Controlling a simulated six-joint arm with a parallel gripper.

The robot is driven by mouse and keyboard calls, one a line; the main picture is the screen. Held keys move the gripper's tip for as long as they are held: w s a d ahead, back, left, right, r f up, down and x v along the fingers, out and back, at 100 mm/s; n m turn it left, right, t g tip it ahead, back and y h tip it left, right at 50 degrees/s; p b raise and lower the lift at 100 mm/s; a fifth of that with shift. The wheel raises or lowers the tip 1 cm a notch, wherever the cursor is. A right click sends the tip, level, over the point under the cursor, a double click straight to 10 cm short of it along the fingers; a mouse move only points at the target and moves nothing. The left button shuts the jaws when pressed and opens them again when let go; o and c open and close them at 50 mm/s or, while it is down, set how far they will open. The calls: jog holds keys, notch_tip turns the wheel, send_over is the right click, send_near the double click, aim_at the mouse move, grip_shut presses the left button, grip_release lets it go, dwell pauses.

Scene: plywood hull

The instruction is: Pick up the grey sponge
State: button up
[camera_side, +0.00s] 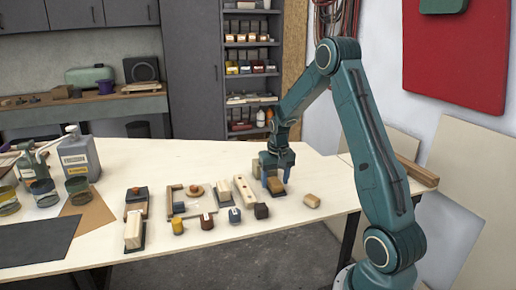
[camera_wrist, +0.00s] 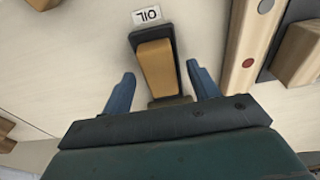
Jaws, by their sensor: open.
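My gripper (camera_side: 275,184) is low over the right part of the plywood table, pointing down with its blue fingers apart. In the wrist view my gripper (camera_wrist: 160,92) is open, with one finger on each side of a tan block (camera_wrist: 158,68). The block has a dark grey border or base around it, and a small olive-grey piece (camera_wrist: 170,101) shows at its near end. The block also shows between the fingers in the side view (camera_side: 277,186). I cannot clearly make out a grey sponge in either view.
A white OIL label (camera_wrist: 147,15) lies beyond the block. A long wooden piece with coloured dots (camera_wrist: 248,55) stands close right of the right finger. A loose tan block (camera_side: 312,201) lies right of my gripper. Several small blocks, bottles and jars stand to the left.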

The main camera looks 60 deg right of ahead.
aim_at(274, 181)
jog(key=c, duration=1.1)
jog(key=shift+o, duration=0.2)
jog(key=shift+r, duration=0.15)
notch_tip(274, 181, up, 20)
dwell(0.4)
jog(key=o, duration=0.4)
jog(key=c, duration=0.3)
jog(key=shift+c, duration=0.2)
jog(key=shift+w+f, duration=0.15)
jog(key=shift+f, duration=0.05)
